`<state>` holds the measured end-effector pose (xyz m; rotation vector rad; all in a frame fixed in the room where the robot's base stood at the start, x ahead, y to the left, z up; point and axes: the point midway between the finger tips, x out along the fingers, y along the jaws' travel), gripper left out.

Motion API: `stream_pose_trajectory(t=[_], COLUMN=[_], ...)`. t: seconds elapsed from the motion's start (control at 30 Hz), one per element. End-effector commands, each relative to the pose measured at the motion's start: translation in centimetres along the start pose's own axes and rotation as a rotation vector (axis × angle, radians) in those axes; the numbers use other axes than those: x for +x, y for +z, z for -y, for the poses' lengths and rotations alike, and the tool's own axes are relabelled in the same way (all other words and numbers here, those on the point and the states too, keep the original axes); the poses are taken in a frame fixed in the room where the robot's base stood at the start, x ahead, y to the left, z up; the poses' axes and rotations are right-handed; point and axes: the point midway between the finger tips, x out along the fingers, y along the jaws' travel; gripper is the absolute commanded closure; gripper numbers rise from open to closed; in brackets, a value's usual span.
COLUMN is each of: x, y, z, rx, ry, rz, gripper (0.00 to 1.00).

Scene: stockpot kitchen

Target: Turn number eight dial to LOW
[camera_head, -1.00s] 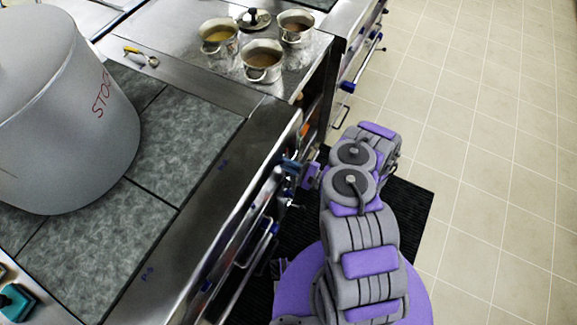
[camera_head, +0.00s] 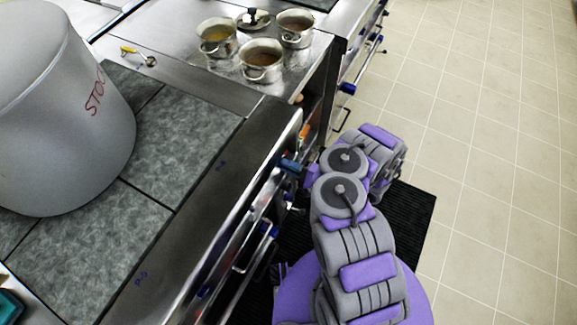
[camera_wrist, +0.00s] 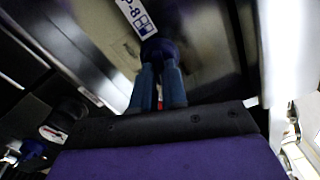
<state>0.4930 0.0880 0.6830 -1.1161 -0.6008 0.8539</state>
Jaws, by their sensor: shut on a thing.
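The number eight dial (camera_wrist: 159,47) is a dark blue knob on the steel stove front, just below a white label (camera_wrist: 136,17) that ends in 8 in the wrist view. My gripper (camera_wrist: 159,68) has its two blue fingers on either side of the dial and is shut on it.
A large grey stockpot (camera_head: 70,120) stands on the stove top at left. Several small pots (camera_head: 262,66) stand on the far counter, near a spoon (camera_head: 138,55). Blue-ended handles (camera_head: 348,88) stick out along the stove front. The tiled floor (camera_head: 490,150) at right is clear.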

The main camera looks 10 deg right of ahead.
Motion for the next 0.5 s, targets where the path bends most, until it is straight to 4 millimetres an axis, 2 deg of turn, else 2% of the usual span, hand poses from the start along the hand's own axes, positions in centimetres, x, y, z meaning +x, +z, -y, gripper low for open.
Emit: stream_pose_trajectory(t=[0.23,0.27,0.5], x=[-0.07,-0.07,-0.07], y=[-0.05,-0.04,0.04], z=[-0.24,-0.24,-0.12], rx=[0.001,0.001,0.001], ry=[0.006,0.006,0.003], rz=[-0.002,-0.002,-0.001], gripper=[1.00,0.86,0.63])
